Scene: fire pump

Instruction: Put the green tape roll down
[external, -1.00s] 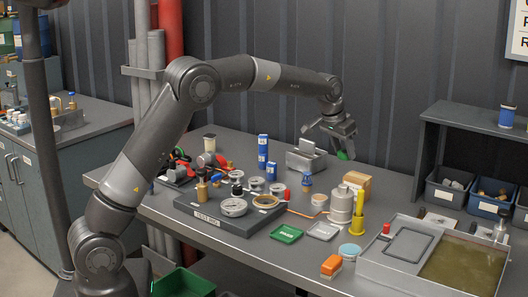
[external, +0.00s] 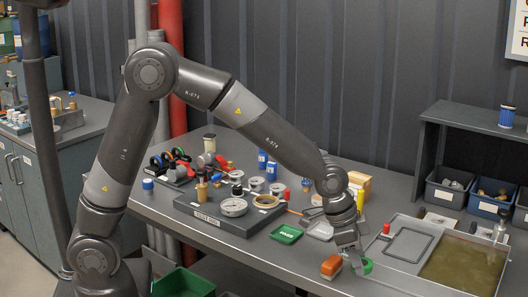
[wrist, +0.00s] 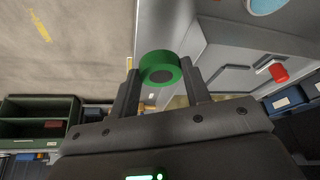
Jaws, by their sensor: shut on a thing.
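The roll's dark centre shows. I cannot tell whether the roll touches the bench top. My wrist hides part of the bench behind it.
A green PASS tray (external: 286,234) and a grey tray (external: 320,231) lie behind left. The floor (wrist: 60,50) shows past the bench edge.

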